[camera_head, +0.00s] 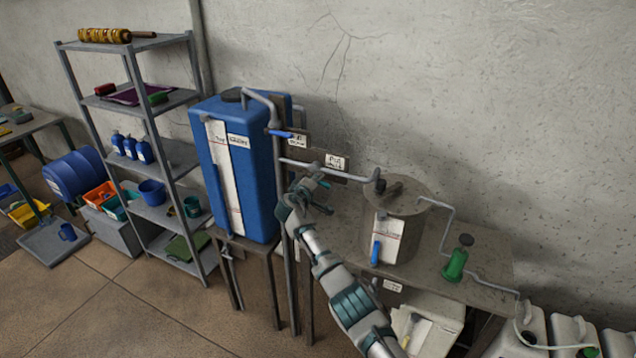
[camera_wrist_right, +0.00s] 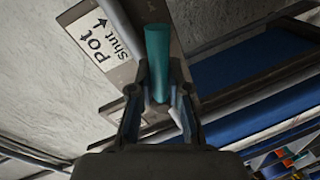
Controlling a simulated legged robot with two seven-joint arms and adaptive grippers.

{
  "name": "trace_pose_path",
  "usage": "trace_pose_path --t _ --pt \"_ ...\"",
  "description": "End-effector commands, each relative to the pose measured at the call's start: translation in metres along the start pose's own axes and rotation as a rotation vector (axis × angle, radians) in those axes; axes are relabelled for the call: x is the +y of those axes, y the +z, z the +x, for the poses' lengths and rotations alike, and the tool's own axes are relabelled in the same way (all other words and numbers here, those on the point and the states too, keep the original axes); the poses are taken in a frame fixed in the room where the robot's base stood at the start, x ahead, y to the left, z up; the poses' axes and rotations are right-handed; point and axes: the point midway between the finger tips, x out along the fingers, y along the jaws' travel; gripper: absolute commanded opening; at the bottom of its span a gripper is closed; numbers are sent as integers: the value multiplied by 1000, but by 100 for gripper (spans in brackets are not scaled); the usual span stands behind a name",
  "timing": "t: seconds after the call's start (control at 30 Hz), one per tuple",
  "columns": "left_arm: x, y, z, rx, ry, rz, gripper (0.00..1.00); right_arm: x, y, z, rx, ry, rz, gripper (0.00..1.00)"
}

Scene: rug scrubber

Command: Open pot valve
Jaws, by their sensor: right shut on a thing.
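The pot valve has a teal lever (camera_wrist_right: 157,55), which stands between the fingers of my right gripper (camera_wrist_right: 160,98) in the right wrist view. My right gripper (camera_head: 316,192) is shut on this lever, beside the grey pipe between the blue tank and the pot. A white label (camera_wrist_right: 102,38) reading "Pot Shut" with an arrow is on the board next to the lever; it also shows in the head view (camera_head: 336,162). The metal pot (camera_head: 408,228) stands on the table to the right. My left gripper is not in view.
The tall blue tank (camera_head: 256,185) on a stand is just left of my right gripper, with a blue-handled valve (camera_head: 281,134) above. A green bottle (camera_head: 455,265) stands right of the pot. A metal shelf (camera_head: 178,155) is at left; floor in front is clear.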

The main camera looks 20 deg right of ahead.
Motion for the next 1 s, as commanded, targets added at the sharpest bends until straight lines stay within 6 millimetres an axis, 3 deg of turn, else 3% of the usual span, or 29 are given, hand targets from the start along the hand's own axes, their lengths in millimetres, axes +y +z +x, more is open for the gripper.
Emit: trace_pose_path --t 0.5,1.0 --pt "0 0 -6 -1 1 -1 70 9 -6 -2 -59 2 -317 0" --pt "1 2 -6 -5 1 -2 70 10 -7 -2 -68 2 -371 0"
